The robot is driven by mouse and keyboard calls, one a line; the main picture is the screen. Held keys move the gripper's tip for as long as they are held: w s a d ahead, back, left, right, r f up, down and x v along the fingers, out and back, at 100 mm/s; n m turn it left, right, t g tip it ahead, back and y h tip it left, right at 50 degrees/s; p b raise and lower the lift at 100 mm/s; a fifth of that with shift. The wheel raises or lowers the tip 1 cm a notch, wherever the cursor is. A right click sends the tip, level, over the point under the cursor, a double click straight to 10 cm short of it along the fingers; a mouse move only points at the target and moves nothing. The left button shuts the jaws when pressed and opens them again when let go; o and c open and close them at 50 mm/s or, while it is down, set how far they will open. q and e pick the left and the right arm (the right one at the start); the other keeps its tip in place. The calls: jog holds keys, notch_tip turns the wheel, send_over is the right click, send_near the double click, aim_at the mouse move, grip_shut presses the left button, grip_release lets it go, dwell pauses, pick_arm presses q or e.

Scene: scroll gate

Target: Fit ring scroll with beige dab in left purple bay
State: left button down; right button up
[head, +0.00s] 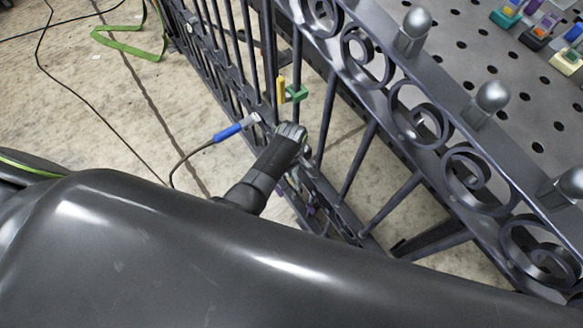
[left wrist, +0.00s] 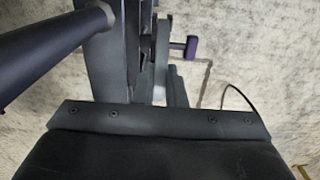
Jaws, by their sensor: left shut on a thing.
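A dark metal gate (head: 335,95) with scrollwork runs diagonally through the head view. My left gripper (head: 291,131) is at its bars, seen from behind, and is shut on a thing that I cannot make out. Small purple parts (head: 311,209) show low on the gate, beyond my arm. In the left wrist view a purple block (left wrist: 191,47) sticks out to the right of dark upright metal. No beige dab can be made out on any scroll, so I cannot tell which is the ring scroll. My right gripper is not in view.
A yellow and green fitting (head: 293,93) sits on the gate just above my left gripper. A blue-handled clamp (head: 235,130) with a cable is beside it. A perforated bench (head: 520,95) with coloured fixtures (head: 537,36) is behind the gate. A green strap (head: 128,45) lies on the floor.

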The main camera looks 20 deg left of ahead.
pick_arm(q)
jog(key=shift+f+b, duration=0.65)
jog(key=shift+f, duration=0.4)
dwell(0.7)
jog(key=c, duration=1.4)
grip_release()
jog(key=shift+r, duration=0.55)
notch_tip(320, 180, up, 16)
jog(key=p, duration=0.4)
jog(key=shift+r, duration=0.2)
jog(key=shift+f, duration=0.1)
jog(key=s+a+f+m, duration=0.35)
jog(key=s+f, duration=0.35)
jog(key=f, duration=0.5)
jog(key=s+a+f+m, duration=0.2)
jog(key=s+a+f, duration=0.4)
jog(key=f, duration=0.5)
jog(key=s+a+f+m, duration=0.1)
jog(key=s+a+f, duration=0.1)
jog(key=s, duration=0.6)
jog(key=s+a+f+m, duration=0.2)
jog(key=s+a+f, duration=0.1)
jog(key=s, duration=0.6)
jog(key=s+a+f+m+t+y, duration=0.1)
jog(key=s+f, duration=0.3)
jog(key=s, duration=0.4)
jog(key=shift+s+a+f, duration=0.3)
jog(key=shift+a, duration=0.55)
